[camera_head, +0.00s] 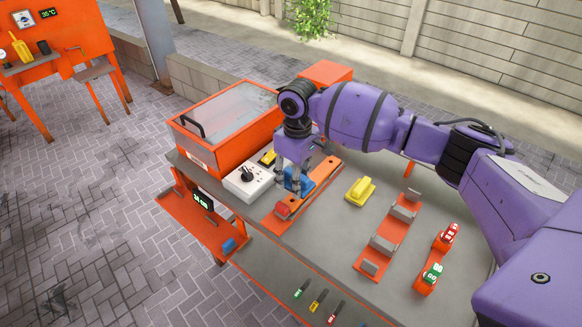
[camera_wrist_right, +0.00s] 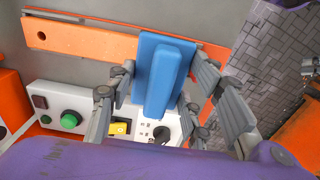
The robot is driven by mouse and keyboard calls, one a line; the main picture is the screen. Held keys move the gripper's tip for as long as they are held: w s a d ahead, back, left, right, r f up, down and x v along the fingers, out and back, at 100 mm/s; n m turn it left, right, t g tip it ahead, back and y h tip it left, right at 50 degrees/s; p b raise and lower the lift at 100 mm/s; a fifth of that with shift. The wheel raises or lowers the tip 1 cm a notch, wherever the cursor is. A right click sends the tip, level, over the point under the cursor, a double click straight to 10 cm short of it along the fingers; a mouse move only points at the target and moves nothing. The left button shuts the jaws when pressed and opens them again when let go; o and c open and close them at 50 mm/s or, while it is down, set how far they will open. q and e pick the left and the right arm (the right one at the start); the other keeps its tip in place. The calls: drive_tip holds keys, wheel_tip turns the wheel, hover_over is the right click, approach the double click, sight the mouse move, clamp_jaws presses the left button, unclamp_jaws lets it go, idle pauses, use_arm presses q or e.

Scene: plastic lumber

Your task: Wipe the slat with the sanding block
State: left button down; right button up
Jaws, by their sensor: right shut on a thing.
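The orange slat (camera_head: 328,168) lies on the grey workbench (camera_head: 335,222), beside the white control box. In the right wrist view the slat (camera_wrist_right: 90,40) is long and flat, with a dark hole near its left end. My right gripper (camera_head: 292,184) is shut on the blue sanding block (camera_head: 303,181), gripping its raised handle. In the right wrist view the block (camera_wrist_right: 165,75) sits between the fingers, its wide base covering part of the slat. Whether it touches the slat is hard to tell. A red block (camera_head: 283,209) is at the slat's near end. My left gripper is not in view.
The white control box (camera_head: 247,181) with a black knob and an orange case (camera_head: 225,135) stand left of the slat. A yellow handled block (camera_head: 360,191), a rack with grey blocks (camera_head: 383,243) and a red-and-green-topped holder (camera_head: 436,262) lie to the right.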

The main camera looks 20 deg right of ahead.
drive_tip(key=shift+s+a+r, duration=0.1)
drive_tip(key=shift+r, duration=0.8)
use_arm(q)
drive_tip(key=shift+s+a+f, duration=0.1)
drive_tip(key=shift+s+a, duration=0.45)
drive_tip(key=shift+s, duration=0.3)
use_arm(e)
drive_tip(key=shift+r, duration=0.9)
